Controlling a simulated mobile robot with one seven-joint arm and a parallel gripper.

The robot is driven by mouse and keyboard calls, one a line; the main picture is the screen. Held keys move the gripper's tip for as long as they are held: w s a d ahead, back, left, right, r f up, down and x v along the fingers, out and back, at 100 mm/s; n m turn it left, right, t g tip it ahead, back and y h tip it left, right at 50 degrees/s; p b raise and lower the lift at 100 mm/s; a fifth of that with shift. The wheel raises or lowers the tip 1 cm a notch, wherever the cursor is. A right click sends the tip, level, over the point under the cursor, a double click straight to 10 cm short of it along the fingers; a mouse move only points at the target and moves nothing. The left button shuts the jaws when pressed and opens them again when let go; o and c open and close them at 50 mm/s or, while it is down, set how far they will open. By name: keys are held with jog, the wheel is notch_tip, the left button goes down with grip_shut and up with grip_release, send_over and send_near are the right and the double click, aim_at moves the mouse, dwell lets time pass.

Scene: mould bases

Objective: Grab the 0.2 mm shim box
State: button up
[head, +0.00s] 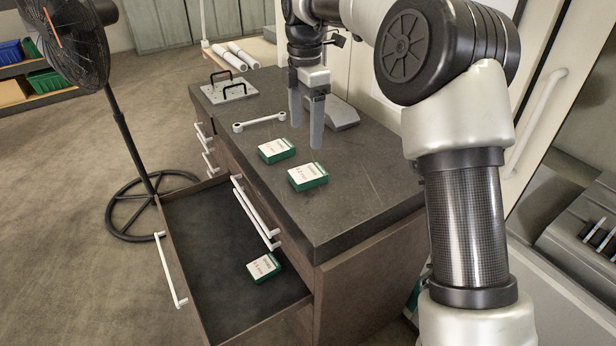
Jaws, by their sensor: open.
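Three similar green boxes with white printed labels are in the head view. One box (308,177) lies on the dark cabinet top near its front. A second box (276,150) lies behind it and to the left. A third box (264,268) lies inside the open drawer (215,240). The label print is too small to tell surely which one is the 0.2 mm shim box. My gripper (305,122) is open and empty, pointing down over the cabinet top. In the picture its fingers are above and to the right of the second box, apart from it.
The cabinet top (355,175) also holds a white wrench-like bar (259,123), a plate with black handles (225,88) and a grey object (340,112) behind my gripper. A standing fan (120,120) is at left. The pulled-out drawer juts into the floor space.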

send_over(308, 172)
jog(key=f, duration=0.7)
jog(key=shift+a, duration=0.25)
jog(key=shift+d+f, duration=0.15)
jog(key=shift+f, duration=1.15)
jog(key=shift+d+f, duration=0.1)
jog(key=shift+f, duration=1.2)
jog(key=c, duration=1.3)
jog(key=shift+r, duration=0.15)
